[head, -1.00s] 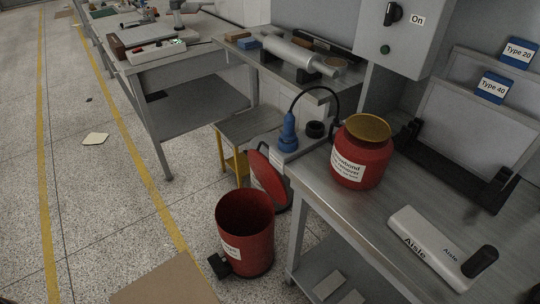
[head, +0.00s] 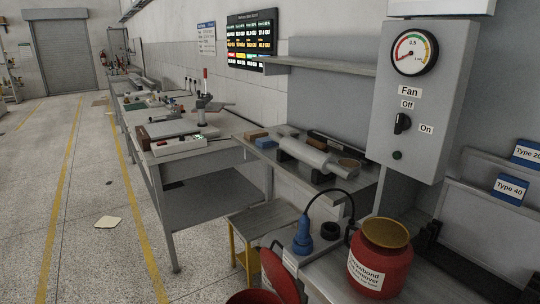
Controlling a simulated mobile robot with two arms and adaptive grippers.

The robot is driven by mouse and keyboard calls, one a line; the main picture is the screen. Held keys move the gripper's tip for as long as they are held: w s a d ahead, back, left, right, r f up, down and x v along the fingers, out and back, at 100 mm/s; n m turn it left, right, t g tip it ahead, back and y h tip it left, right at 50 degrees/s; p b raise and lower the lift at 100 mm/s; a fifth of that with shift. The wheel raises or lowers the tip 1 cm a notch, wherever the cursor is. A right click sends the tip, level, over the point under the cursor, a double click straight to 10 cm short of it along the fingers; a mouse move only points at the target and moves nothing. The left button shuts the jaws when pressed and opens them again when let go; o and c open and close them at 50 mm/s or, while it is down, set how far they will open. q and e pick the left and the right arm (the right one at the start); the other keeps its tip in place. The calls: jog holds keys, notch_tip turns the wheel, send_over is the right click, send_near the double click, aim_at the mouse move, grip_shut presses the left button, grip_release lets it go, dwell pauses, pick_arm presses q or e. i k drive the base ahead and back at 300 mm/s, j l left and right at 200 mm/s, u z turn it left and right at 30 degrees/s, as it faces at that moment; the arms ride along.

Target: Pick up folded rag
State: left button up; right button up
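I cannot make out a folded rag for certain. A flat pale piece (head: 108,222) lies on the floor at the left, beside the yellow line; I cannot tell whether it is cloth or paper. A small blue block-like item (head: 263,143) and a brown one (head: 256,135) lie on the middle bench, too small to identify. Neither of my grippers is in view.
A red container with a tan lid (head: 379,262) stands on the near bench. A blue tool (head: 303,236) with a black cable is beside it. A small table (head: 262,219) stands below the middle bench (head: 345,182). The floor (head: 100,265) at left is mostly clear.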

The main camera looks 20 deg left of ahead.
aim_at(264, 143)
jog(key=z, duration=2)
jog(key=u, duration=2.15)
jog(key=j+u, duration=0.35)
jog(key=i+j+u, duration=0.1)
jog(key=j+u, duration=0.2)
jog(key=i+j+u, duration=0.25)
jog(key=j+u, duration=0.15)
jog(key=i+j+u, duration=0.75)
jog(key=k, duration=0.1)
